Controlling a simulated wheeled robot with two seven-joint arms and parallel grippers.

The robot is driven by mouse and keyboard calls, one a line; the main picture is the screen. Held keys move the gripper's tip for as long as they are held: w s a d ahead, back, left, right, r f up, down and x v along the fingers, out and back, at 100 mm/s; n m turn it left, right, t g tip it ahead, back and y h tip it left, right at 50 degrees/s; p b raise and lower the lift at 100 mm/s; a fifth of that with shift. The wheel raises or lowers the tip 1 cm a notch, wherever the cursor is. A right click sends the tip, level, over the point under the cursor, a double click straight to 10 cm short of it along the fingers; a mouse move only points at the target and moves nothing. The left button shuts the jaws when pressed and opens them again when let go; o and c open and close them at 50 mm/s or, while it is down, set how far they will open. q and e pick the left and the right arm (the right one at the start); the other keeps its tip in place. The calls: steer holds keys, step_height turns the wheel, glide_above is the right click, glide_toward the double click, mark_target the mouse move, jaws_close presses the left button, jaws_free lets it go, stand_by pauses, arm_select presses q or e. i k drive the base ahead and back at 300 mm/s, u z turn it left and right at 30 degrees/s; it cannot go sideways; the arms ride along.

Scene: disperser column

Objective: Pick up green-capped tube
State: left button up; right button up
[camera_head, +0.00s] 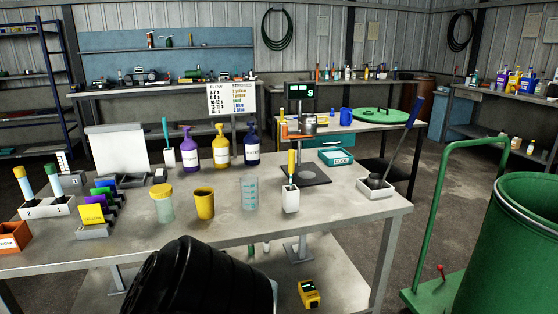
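Neither of my grippers is in view, and nothing is touching the tubes.
An orange box (14,237) sits in front of the holder, and colour cards (93,213) stand right of it. A yellow cup (204,203), a clear beaker (250,193) and pump bottles (221,147) stand mid-bench. A large black ribbed object (205,280) fills the near foreground.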

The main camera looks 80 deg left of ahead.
mark_target(51, 169)
steer(key=k, duration=2.3)
steer(key=u, duration=1.15)
